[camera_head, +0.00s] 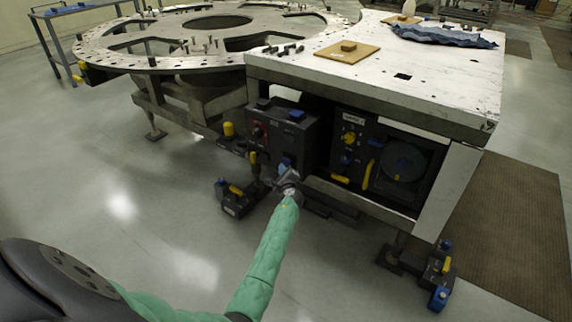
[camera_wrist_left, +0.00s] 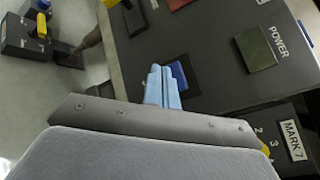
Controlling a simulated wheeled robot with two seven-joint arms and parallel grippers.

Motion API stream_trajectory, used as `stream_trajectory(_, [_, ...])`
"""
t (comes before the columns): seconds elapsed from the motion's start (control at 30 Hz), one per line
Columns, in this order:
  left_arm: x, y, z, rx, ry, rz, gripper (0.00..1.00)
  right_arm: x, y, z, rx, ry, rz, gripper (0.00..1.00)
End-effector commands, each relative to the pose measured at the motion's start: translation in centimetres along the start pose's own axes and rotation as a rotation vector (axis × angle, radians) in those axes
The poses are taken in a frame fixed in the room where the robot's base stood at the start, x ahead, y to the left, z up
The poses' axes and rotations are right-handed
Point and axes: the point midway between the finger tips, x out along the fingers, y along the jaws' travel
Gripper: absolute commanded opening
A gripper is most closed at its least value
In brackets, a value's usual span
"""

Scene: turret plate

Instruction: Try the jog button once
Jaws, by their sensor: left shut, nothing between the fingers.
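My left gripper (camera_head: 287,174) reaches the front of a dark control box (camera_head: 300,133) under the table. In the left wrist view its light blue fingers (camera_wrist_left: 162,84) are together, with nothing between them. A blue square button (camera_wrist_left: 178,75) on the box face (camera_wrist_left: 215,60) is right beside the fingertips and partly hidden by them. I cannot tell whether they touch it. No jog label can be read. A dark green square (camera_wrist_left: 262,49) sits by the word POWER. My right gripper is not in view.
The white table top (camera_head: 440,80) overhangs the box. A round turret plate (camera_head: 160,65) stands at the left. A second panel (camera_head: 385,165) with yellow handles is to the right. A black foot unit (camera_head: 235,200) sits on the floor beside my forearm.

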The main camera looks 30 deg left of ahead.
Motion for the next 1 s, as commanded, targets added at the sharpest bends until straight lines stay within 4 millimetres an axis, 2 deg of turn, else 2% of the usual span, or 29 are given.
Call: stream_trajectory(1.0, [0.57,-0.44,-0.41,0.000,0.000,0.000,0.00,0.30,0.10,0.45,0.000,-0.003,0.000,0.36])
